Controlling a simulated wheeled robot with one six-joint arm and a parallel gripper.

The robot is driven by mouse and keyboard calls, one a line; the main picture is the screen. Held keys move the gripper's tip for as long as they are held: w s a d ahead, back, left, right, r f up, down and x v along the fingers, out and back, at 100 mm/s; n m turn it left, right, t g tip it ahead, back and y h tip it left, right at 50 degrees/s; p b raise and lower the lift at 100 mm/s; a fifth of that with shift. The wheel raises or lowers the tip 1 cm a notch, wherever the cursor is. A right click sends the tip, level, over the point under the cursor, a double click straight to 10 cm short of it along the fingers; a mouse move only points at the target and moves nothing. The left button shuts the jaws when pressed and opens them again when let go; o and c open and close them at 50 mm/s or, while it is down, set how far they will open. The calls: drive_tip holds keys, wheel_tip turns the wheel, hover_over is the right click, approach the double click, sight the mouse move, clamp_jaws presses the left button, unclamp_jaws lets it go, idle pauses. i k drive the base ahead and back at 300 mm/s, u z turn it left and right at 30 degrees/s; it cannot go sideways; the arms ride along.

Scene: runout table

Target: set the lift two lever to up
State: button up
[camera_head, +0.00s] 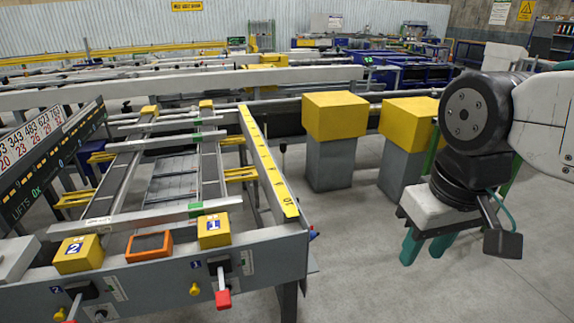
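The lift two lever (76,305) is on the grey front panel at the lower left, below the yellow block marked 2 (78,253). Its rod slants down from a black mount (82,289); its lower end is at the picture's bottom edge, mostly cut off. A similar lever with a red handle (223,300) hangs down below the yellow block marked 1 (213,231). My gripper (425,248) is at the right, far from both levers. Its teal fingers point down, apart, with nothing seen between them.
An orange-framed box (149,246) sits between the numbered blocks. Yellow knobs (194,288) are beside the levers. A yellow ruled rail (267,160) runs along the table's right side. Yellow-topped grey posts (330,163) stand behind. The floor (360,285) right of the table is clear.

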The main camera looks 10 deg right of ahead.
sight(282, 144)
drive_tip(key=z, duration=0.3)
drive_tip(key=i, duration=0.95)
drive_tip(key=u, duration=0.4)
